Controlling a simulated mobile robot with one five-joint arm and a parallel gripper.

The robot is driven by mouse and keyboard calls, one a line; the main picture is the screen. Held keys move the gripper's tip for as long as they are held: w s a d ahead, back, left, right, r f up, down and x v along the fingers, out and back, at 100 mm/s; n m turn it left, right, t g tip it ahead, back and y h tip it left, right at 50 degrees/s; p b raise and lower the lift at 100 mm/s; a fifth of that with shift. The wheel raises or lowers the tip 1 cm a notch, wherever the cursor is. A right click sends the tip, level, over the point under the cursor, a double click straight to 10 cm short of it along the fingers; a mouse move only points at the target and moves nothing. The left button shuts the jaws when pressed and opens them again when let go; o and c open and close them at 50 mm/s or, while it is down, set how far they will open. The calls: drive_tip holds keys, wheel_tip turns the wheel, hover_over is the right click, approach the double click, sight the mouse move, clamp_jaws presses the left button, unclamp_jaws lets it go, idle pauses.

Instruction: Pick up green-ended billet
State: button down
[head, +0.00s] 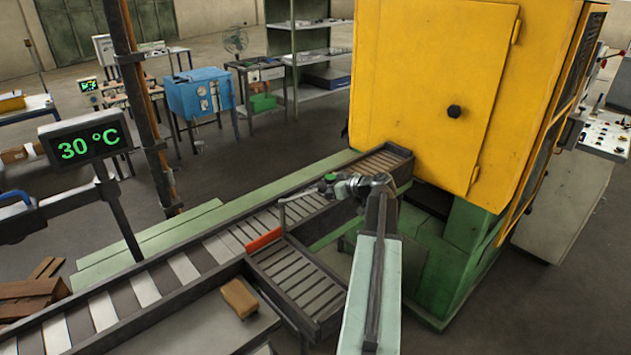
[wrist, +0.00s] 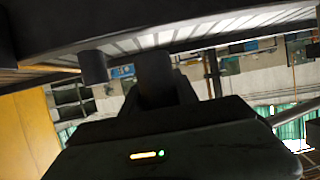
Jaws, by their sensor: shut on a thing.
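My gripper (head: 296,198) is over the roller conveyor (head: 215,246) in the head view, small and partly masked by my own arm. In the wrist view the gripper's two dark fingers (wrist: 124,68) stand close to a long dark edge, with rollers beyond it. An orange-red bar (head: 263,240) lies at the side branch of the conveyor, below and left of the gripper.
A yellow cabinet (head: 430,90) on a green base stands at the conveyor's far end. A display (head: 85,144) reads 30 °C at left. A brown block (head: 239,298) lies on a grey surface in front. More brown blocks (head: 30,298) are at lower left.

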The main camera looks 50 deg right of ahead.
drive_tip(key=p+v, duration=0.3)
drive_tip(key=v, duration=0.5)
drive_tip(key=shift+r, duration=0.45)
